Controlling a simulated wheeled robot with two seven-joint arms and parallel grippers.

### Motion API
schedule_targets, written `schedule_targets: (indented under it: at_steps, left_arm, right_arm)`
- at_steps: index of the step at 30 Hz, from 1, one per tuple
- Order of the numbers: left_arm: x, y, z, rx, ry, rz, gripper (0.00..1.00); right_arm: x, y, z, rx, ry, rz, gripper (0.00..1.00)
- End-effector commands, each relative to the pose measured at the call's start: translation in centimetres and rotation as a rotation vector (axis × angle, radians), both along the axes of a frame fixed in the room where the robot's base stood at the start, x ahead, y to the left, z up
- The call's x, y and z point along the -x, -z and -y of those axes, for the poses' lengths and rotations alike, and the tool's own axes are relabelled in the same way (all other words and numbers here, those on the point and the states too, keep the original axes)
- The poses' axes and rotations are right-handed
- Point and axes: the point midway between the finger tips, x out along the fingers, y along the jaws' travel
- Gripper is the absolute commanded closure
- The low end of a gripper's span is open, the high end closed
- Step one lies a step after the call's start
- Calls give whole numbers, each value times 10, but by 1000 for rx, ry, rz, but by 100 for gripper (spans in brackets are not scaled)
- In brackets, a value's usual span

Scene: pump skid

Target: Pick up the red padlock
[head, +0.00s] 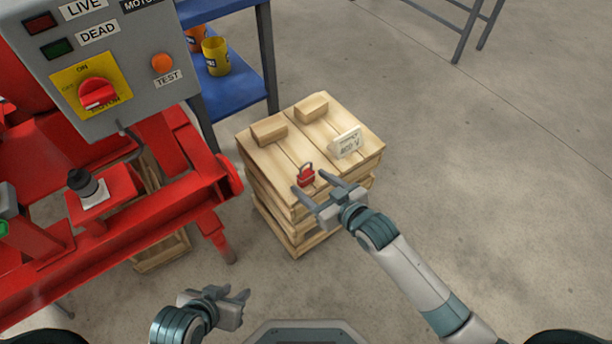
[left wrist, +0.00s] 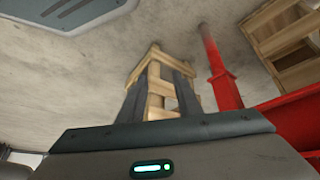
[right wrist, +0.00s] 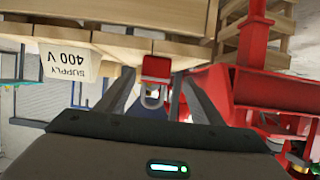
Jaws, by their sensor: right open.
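The red padlock (head: 306,177) sits on the near edge of the wooden crate top, its shackle pointing up in the head view. My right gripper (head: 310,184) is open, with its two fingers reaching toward the padlock from the near side. In the right wrist view the padlock (right wrist: 155,68) appears between the fingertips (right wrist: 152,80), and nothing is gripped. My left gripper (head: 236,293) is low at the front, away from the crate. Its fingers stand apart and are empty in the left wrist view (left wrist: 160,70).
The crate (head: 275,166) also bears two wooden blocks (head: 269,130) and a "SUPPLY 400 V" card (head: 347,143). The red skid frame (head: 150,215) and grey control panel (head: 130,60) stand left. Floor on the right is clear.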

Motion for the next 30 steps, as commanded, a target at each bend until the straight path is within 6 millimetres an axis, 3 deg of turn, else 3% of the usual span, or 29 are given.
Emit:
schedule_targets:
  at_steps: [5,18,30]
  left_arm:
    - [1,3,0,-1,0,-6,69]
    - [-6,2,8,28,5,45,69]
    - [-4,1,11,35,8,48,69]
  right_arm:
    - [-3,1,-1,0,0,0,39]
    - [-42,15,-21,1,1,-1,39]
    - [-44,16,-23,0,0,0,39]
